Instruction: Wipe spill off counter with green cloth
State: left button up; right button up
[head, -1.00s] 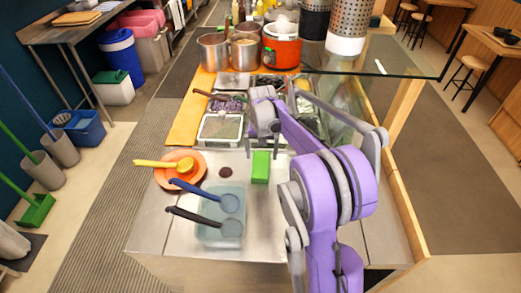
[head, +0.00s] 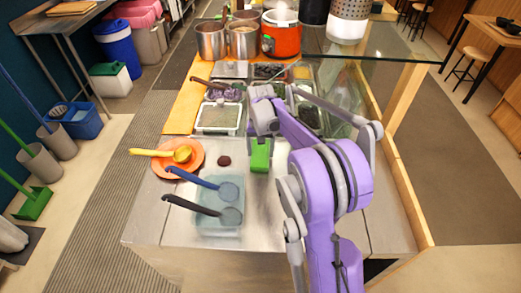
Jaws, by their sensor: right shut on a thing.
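The green cloth (head: 260,158) is a small block-like piece on the steel counter (head: 285,225), right of the spill. My right gripper (head: 262,141) is shut on the upper end of the cloth, its fingers either side of it. I cannot tell whether the cloth still touches the counter. The spill (head: 224,160) is a small dark reddish-brown spot on the counter, left of the cloth and apart from it. My left gripper is not in the head view.
An orange plate (head: 190,165) with a yellow ladle (head: 152,153) lies left of the spill. A clear container (head: 220,229) with a blue ladle (head: 190,177) and a black ladle (head: 188,205) sits in front.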

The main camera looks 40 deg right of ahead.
aim_at(260, 152)
jog(key=shift+c, duration=0.9)
jog(key=shift+r+p, duration=1.25)
jog(key=shift+r, duration=1.3)
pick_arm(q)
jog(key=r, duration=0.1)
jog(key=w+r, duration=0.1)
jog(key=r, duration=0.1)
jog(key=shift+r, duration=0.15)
pick_arm(e)
jog(key=o, duration=0.7)
jog(key=shift+c, duration=0.2)
jog(key=c, duration=0.6)
